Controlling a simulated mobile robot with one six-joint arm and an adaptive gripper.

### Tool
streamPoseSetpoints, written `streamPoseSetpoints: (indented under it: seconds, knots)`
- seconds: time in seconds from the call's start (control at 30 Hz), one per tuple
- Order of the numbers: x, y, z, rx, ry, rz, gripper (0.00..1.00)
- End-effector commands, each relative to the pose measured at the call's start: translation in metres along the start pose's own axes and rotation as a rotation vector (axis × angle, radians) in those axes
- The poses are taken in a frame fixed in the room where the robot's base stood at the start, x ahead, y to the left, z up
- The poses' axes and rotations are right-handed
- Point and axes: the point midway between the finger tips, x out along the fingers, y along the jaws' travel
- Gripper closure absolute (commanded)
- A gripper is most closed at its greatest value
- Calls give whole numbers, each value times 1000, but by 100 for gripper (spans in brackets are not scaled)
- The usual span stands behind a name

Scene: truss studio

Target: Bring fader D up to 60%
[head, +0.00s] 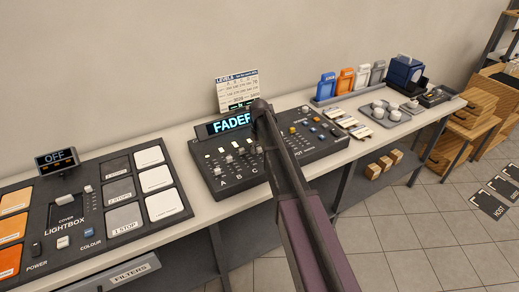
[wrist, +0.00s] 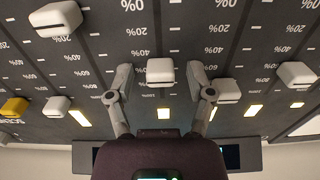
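The fader console (head: 229,183) stands on the long bench, with letters A, B and C readable along its near edge; my arm hides what lies to their right, so no D shows. In the wrist view a white fader cap (wrist: 160,71) sits between the fingers of my gripper (wrist: 160,76). The fingers are open, one on each side of the cap, with a gap to it on both sides. The scale beside this cap runs from 0% at the top to 100% towards the bottom. The cap is past the 40% mark; its exact reading is unclear.
Neighbouring caps are close: a white one on the right (wrist: 226,91), another farther right (wrist: 297,74), and one on the left (wrist: 57,106). The console's screen (head: 232,122) reads "FADER", its end hidden. A levels card (head: 237,88) stands behind.

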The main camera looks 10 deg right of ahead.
Motion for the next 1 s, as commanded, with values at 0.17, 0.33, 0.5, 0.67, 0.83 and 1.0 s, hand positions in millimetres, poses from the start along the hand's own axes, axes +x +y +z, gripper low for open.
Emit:
streamPoseSetpoints:
  seconds: [0.17,0.33,0.5,0.67,0.83,1.0]
  knots:
    - [0,0,0,-1,0,0,82]
    - [0,-1,0,-1,0,0,100]
    - [0,0,-9,-1,0,0,100]
    - [0,-1,-8,-1,0,-1,100]
    - [0,-1,-8,-1,0,-1,42]
    - [0,-1,-8,-1,0,0,31]
